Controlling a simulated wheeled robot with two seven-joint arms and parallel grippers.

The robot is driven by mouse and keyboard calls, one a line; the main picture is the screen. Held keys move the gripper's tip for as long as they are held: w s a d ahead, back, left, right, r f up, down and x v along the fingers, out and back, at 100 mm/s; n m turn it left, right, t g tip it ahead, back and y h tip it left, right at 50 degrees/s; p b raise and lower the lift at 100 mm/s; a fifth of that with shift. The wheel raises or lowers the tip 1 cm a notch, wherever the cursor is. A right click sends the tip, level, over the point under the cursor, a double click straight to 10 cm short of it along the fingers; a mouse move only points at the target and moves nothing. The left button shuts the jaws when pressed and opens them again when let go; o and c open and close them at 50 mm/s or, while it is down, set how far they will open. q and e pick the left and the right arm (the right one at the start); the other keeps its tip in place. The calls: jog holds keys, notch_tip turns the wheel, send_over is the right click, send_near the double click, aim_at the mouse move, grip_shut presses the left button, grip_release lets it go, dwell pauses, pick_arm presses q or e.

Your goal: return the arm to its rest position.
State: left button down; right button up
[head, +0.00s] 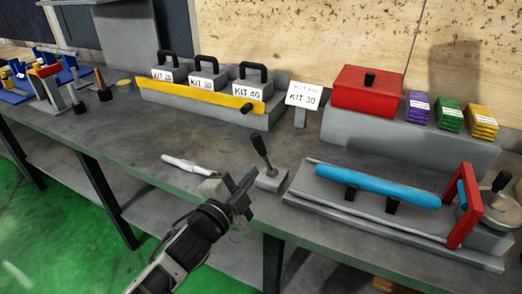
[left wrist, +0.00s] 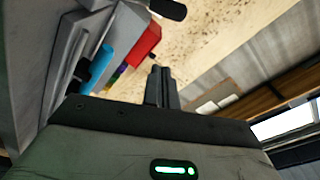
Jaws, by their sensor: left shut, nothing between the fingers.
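My left gripper (head: 241,190) is in front of the bench near its front edge, between a white-handled tool and the black-knobbed lever. Its fingers are shut with nothing between them. In the left wrist view the closed fingers (left wrist: 161,87) stand together in the middle, with no object at their tips. My right gripper does not show.
The lever (head: 262,152) stands close to the right of my left gripper. The white tool (head: 190,165) lies to its left. Kit blocks (head: 205,80) behind a yellow bar (head: 200,94), a KIT 30 sign (head: 304,95) and a red box (head: 366,90) stand at the back. The bench's left middle is clear.

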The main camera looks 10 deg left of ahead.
pick_arm(q)
jog(key=s+a+f+n+g+y, duration=0.2)
jog(key=s+f+n+g, duration=0.5)
jog(key=s+f+n, duration=0.6)
jog(key=s+a+f, duration=0.1)
jog(key=s+f, duration=0.6)
jog(key=s, duration=0.1)
jog(key=shift+s+f+n+y, duration=0.15)
jog(key=shift+f+n+y, duration=0.15)
jog(key=shift+y, duration=0.1)
